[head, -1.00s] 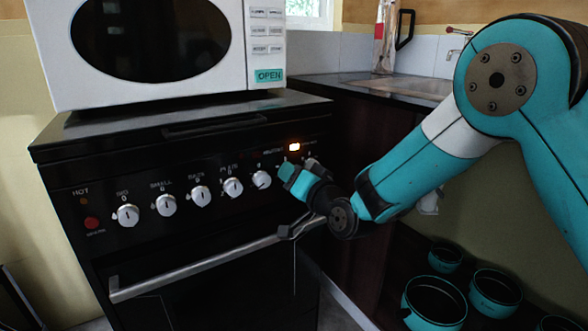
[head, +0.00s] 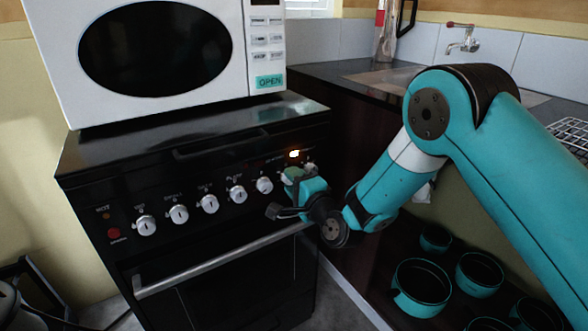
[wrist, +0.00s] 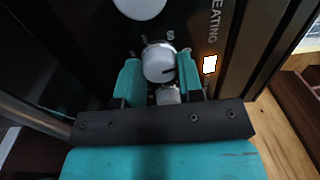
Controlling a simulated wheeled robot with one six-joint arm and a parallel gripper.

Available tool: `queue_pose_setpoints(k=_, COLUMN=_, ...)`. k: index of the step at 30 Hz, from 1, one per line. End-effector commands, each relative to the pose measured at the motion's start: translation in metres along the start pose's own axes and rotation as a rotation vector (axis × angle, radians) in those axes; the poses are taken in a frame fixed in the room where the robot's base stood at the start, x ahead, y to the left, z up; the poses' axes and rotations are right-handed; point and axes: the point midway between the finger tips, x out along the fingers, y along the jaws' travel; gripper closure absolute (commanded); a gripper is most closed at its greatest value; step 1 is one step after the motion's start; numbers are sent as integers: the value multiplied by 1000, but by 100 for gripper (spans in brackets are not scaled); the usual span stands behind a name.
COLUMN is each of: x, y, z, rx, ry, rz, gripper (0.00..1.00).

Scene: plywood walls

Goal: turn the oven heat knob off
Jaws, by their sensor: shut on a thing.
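The black oven's control panel (head: 125,200) carries a row of silver-white knobs, with a lit orange lamp (head: 294,153) near its right end. My gripper (head: 292,174) is at the right end of this row. In the wrist view, my gripper (wrist: 160,68) has its two teal fingers on either side of a white knob (wrist: 157,63), the one beside the lit lamp (wrist: 210,64) and the "HEATING" lettering. It is shut on this knob, which has a dark pointer mark. In the head view my gripper mostly hides this knob.
A white microwave (head: 262,45) stands on the oven top. The oven handle (head: 215,262) runs below the knobs, near my wrist. Another knob (wrist: 140,6) is close by in the wrist view. Teal pots (head: 418,288) sit low at the right, under the counter.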

Motion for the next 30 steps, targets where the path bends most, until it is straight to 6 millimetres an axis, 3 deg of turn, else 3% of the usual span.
queue_pose_setpoints(k=12, x=-1, y=0, z=-1, rx=188, ry=11, rz=4, gripper=89)
queue_pose_setpoints(k=29, x=-1, y=2, z=-1, rx=215, ry=12, rz=3, gripper=89)
queue_pose_setpoints(k=30, x=-1, y=2, z=-1, rx=215, ry=12, rz=3, gripper=56)
